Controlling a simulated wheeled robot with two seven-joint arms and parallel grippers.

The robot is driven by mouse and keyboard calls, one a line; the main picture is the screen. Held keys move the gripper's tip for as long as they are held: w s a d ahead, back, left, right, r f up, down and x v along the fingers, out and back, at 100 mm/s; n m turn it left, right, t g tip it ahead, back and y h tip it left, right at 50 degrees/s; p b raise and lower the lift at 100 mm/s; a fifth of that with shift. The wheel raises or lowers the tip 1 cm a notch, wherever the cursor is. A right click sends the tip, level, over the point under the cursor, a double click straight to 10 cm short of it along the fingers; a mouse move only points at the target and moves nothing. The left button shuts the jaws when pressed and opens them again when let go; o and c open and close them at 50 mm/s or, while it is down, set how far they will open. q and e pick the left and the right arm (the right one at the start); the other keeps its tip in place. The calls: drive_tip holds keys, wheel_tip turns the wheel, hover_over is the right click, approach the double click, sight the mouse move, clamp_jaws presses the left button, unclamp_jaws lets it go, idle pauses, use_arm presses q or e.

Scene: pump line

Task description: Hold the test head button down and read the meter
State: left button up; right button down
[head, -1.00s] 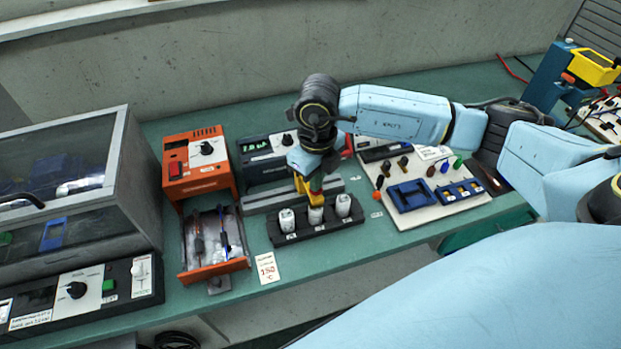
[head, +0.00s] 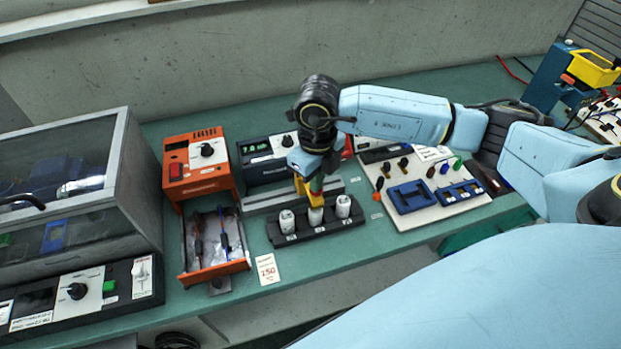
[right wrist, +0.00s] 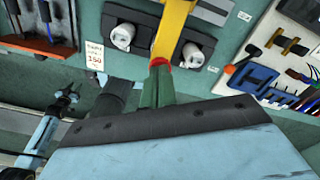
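The yellow test head (head: 302,185) stands at the middle of a black block with three white cylinders. In the right wrist view the yellow test head (right wrist: 174,28) has a red button (right wrist: 160,62) at its near end. My right gripper (right wrist: 158,85) has its green fingers together with their tips at the red button; how far it is pressed is hidden. In the head view my right gripper (head: 316,180) hides much of the test head. The meter (head: 262,160) is the dark box behind it; its readout is too small to read. My left gripper cannot be made out in the head view.
The black block (head: 292,238) sits between an open orange drawer (head: 215,272) and a pale tool board (head: 440,212). An orange unit (head: 200,165) and a clear-lidded cabinet (head: 70,180) stand left. A 150 card (head: 267,269) lies at the front edge.

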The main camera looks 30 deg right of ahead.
drive_tip(key=shift+r+p, duration=2.05)
drive_tip(key=shift+r, duration=1.35)
